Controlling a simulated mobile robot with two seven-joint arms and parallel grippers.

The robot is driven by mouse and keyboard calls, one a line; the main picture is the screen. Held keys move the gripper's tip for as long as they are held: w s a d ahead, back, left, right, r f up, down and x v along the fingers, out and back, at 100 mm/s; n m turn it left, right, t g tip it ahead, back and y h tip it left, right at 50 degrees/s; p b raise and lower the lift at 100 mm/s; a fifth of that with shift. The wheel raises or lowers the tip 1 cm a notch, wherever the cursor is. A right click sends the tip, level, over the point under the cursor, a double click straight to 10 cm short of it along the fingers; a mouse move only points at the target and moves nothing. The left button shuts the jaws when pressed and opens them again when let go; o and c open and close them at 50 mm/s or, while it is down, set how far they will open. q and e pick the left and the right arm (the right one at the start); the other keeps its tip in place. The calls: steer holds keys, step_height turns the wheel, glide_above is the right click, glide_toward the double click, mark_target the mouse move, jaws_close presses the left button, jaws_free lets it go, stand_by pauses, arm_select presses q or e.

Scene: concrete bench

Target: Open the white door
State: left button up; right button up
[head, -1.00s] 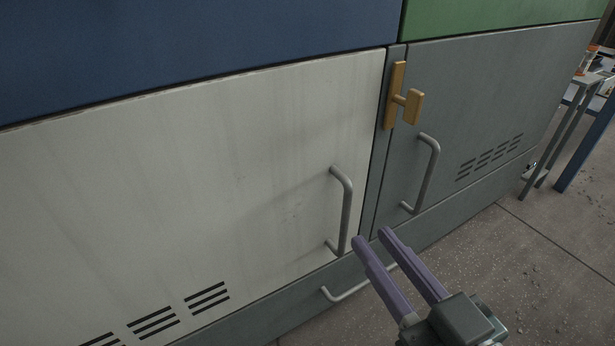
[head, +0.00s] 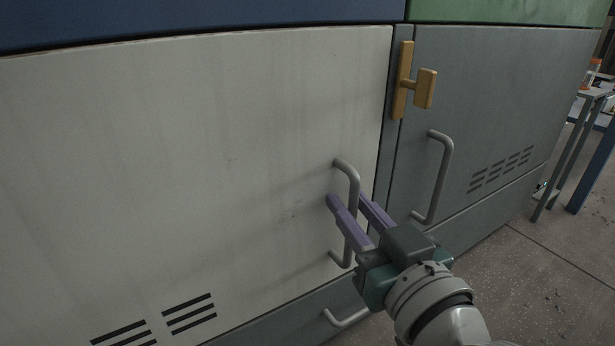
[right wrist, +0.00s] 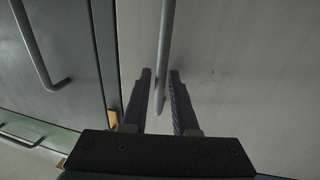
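The white door (head: 200,160) fills the left and middle of the head view and sits flush in the cabinet front, shut. Its grey bar handle (head: 353,179) stands upright near its right edge. My right gripper (head: 347,197) is open at the handle, with one purple finger on each side of the bar. In the right wrist view the handle (right wrist: 166,40) runs down between the two fingers (right wrist: 160,72), with gaps visible beside it. A yellow latch (head: 403,80) is on the frame right of the door, its knob over the grey door. My left gripper is not in view.
A grey door (head: 500,110) with its own handle (head: 444,170) stands to the right. A lower drawer handle (head: 345,319) sits below the white door. Blue (head: 180,18) and green (head: 500,10) panels are above. Open floor (head: 540,270) lies at the right, with a stand behind.

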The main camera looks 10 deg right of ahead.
jaws_close()
stand_by(1.4)
